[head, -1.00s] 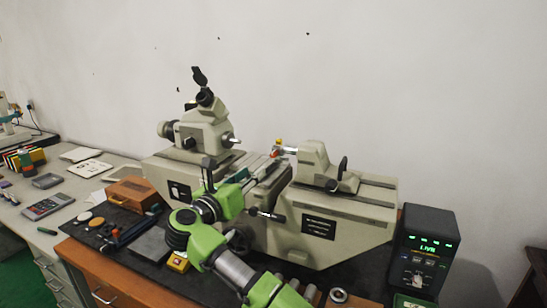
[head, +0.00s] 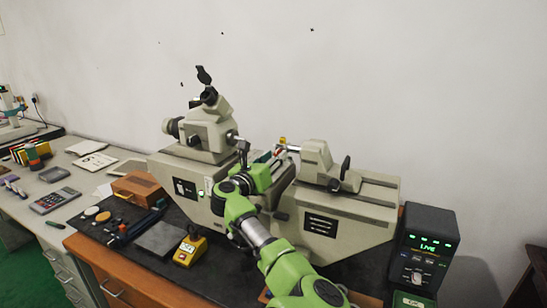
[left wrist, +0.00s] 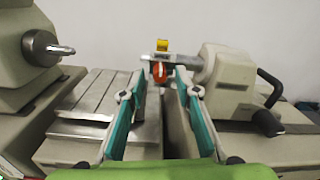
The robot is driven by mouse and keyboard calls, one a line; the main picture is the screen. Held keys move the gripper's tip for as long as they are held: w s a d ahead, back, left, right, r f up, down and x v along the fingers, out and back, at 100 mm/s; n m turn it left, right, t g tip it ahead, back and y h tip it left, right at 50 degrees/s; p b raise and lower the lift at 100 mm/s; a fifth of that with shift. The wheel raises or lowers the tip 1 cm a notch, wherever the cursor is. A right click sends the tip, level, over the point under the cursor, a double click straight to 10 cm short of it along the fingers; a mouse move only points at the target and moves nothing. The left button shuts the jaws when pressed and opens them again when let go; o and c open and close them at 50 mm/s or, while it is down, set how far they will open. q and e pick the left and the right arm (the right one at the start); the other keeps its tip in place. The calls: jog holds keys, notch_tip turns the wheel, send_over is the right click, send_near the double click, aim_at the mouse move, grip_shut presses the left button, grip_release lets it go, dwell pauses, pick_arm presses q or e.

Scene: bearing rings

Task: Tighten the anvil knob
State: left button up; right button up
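The measuring machine's right-hand beige block (head: 318,158) has a black handle knob (head: 345,167) on its right side. In the left wrist view this black knob (left wrist: 267,122) is at the right, beyond my right-hand finger. A metal anvil shaft (left wrist: 187,64) sticks out leftward from the block, with an orange-red piece (left wrist: 159,73) and a yellow piece (left wrist: 161,46) at its end. My left gripper (left wrist: 158,82) is open and empty, its teal-padded fingers apart, with the orange-red piece seen beyond the gap. In the head view the gripper (head: 268,160) is over the machine bed, partly hidden. My right gripper is not in view.
The left beige head (head: 205,135) carries an eyepiece and a metal spindle facing the anvil. A yellow box (head: 190,250) and a grey plate (head: 160,238) lie in front. A black LIVE display unit (head: 424,248) stands at the right. A wooden box (head: 135,187) stands left.

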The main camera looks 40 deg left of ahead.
pick_arm(q)
grip_shut()
jog(key=shift+m, duration=0.4)
jog(key=m, duration=0.2)
jog(key=shift+m+b, duration=0.3)
jog(key=shift+m, duration=0.1)
jog(key=m, duration=0.3)
jog(key=shift+m, duration=0.3)
jog(key=m, duration=0.5)
jog(key=shift+b, duration=0.4)
jog(key=m, duration=0.5)
jog(key=shift+m+y, duration=0.3)
